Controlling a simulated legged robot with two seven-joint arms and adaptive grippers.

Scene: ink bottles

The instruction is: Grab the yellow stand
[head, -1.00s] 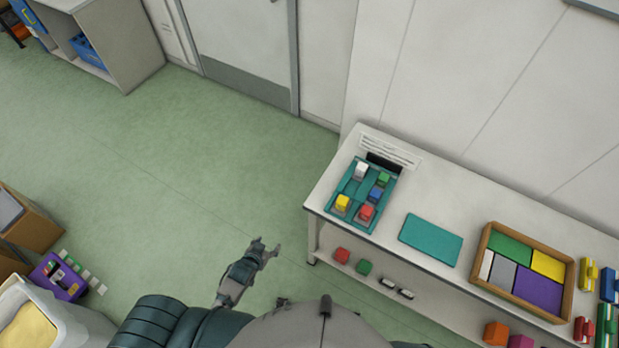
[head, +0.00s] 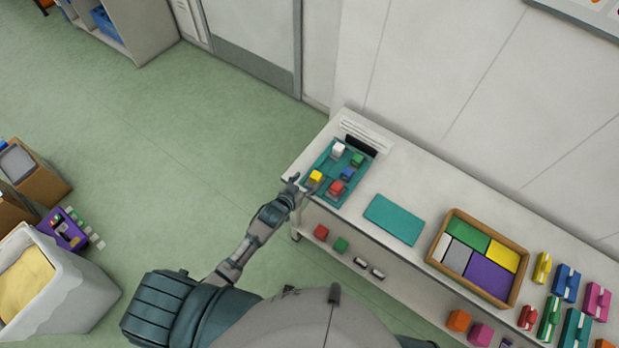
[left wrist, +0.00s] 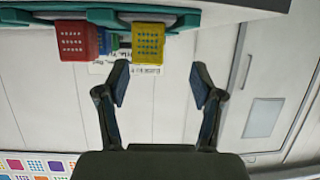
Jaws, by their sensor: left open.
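The yellow stand (head: 316,176) is a small block-like piece at the near left corner of a teal tray (head: 327,158) on the white shelf. It also shows at the top of the left wrist view (left wrist: 148,42), with dots on its face. My left gripper (head: 303,184) is open and empty at the shelf edge, close to the yellow stand. In the left wrist view the fingertips (left wrist: 160,74) are spread apart just short of the yellow stand, which sits left of the gap's middle. I see no contact. My right gripper is out of view.
A red block (head: 335,188) stands close beside the yellow one, with blue, green and white pieces behind. A flat teal mat (head: 393,220) and a wooden tray (head: 436,258) of coloured panels lie further right. A lower shelf holds small blocks.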

